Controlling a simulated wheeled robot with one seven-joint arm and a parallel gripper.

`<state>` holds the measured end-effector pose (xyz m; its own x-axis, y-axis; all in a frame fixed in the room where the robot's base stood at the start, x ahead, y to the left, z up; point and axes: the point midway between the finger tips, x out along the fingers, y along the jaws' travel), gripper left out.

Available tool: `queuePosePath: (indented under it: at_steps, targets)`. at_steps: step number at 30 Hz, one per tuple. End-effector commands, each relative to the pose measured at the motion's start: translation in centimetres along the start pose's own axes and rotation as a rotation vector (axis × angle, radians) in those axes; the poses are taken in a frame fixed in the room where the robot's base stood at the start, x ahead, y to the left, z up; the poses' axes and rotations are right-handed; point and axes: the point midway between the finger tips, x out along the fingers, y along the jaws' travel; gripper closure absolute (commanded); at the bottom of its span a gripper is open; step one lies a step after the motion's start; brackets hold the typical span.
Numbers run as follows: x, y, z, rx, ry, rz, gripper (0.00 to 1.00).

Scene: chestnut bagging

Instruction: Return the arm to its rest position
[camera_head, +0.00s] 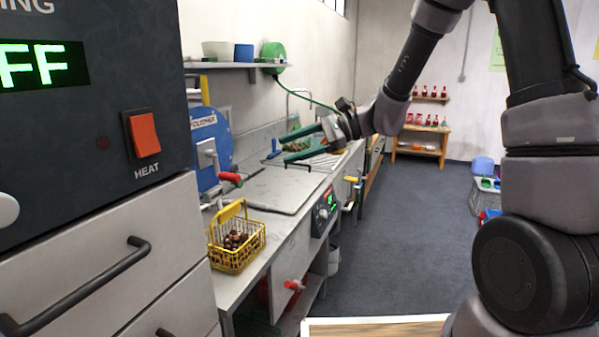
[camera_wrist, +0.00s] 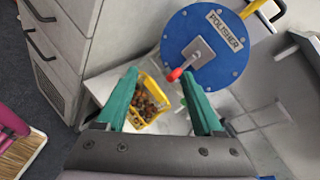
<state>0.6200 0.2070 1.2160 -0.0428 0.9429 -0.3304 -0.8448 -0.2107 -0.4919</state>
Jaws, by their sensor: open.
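My gripper (camera_head: 290,146) has two green fingers. In the head view it is held in the air over the grey counter (camera_head: 268,190), with its fingers spread apart and nothing between them. In the wrist view my gripper (camera_wrist: 164,88) is also open and empty. Past its fingertips stands a yellow wire basket (camera_head: 236,258) with several brown chestnuts (camera_head: 233,240) in it. The basket is at the near end of the counter, apart from my gripper. It also shows in the wrist view (camera_wrist: 172,106), partly behind the fingers.
A blue disc marked POLISHER (camera_wrist: 207,45) with a red-tipped handle (camera_wrist: 177,74) stands behind the basket. A dark heating panel (camera_head: 90,95) with a red switch (camera_head: 144,134) is at the left. A shelf (camera_head: 235,65) hangs above the counter. The grey floor (camera_head: 405,230) is mostly clear.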

Motion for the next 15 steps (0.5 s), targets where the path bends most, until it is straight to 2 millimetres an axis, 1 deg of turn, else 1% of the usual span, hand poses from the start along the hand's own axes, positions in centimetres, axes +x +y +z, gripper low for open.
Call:
queuePosePath:
  at_steps: [1,5,6,11,12,14,15]
  targets:
    - [-1.6,0.7,1.5,-0.071,0.048,0.037,0.31]
    - [-5.4,3.1,3.8,-0.234,0.183,0.142,0.31]
    - [-6.7,3.9,4.4,-0.282,0.23,0.171,0.31]
    - [-11.9,6.7,6.1,-0.469,0.433,0.272,0.31]
    - [-13.3,7.3,6.5,-0.514,0.488,0.294,0.31]
    - [-15.4,8.3,7.0,-0.58,0.573,0.325,0.31]
    - [-16.8,8.9,7.3,-0.622,0.632,0.343,0.31]
